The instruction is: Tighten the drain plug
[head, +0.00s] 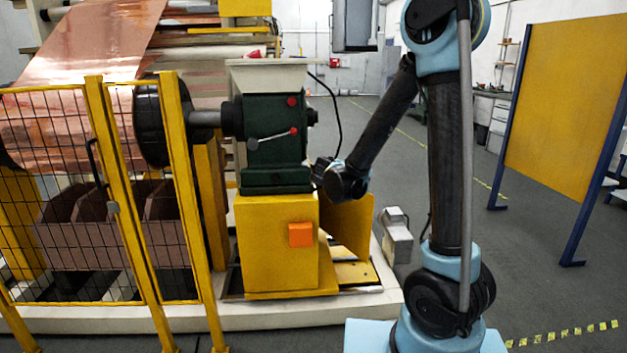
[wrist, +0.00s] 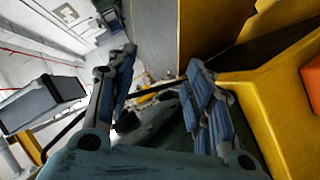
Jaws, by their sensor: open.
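A dark green gearbox (head: 276,135) sits on a yellow pedestal (head: 268,245) in the head view. I cannot make out the drain plug in either view. My gripper (head: 322,172) is at the lower right side of the gearbox, partly hidden by its edge. In the wrist view my gripper (wrist: 162,62) has its two ridged blue-grey fingers spread apart, with nothing visibly held. The yellow pedestal (wrist: 262,95) is close on the right there. Contact with the gearbox cannot be told.
An orange box (head: 300,234) juts from the pedestal's front. A yellow mesh fence (head: 95,190) stands left, before the copper foil (head: 95,50). A grey box-like unit (head: 397,236) stands right of the pedestal. A yellow panel (head: 563,105) stands far right. Floor between is open.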

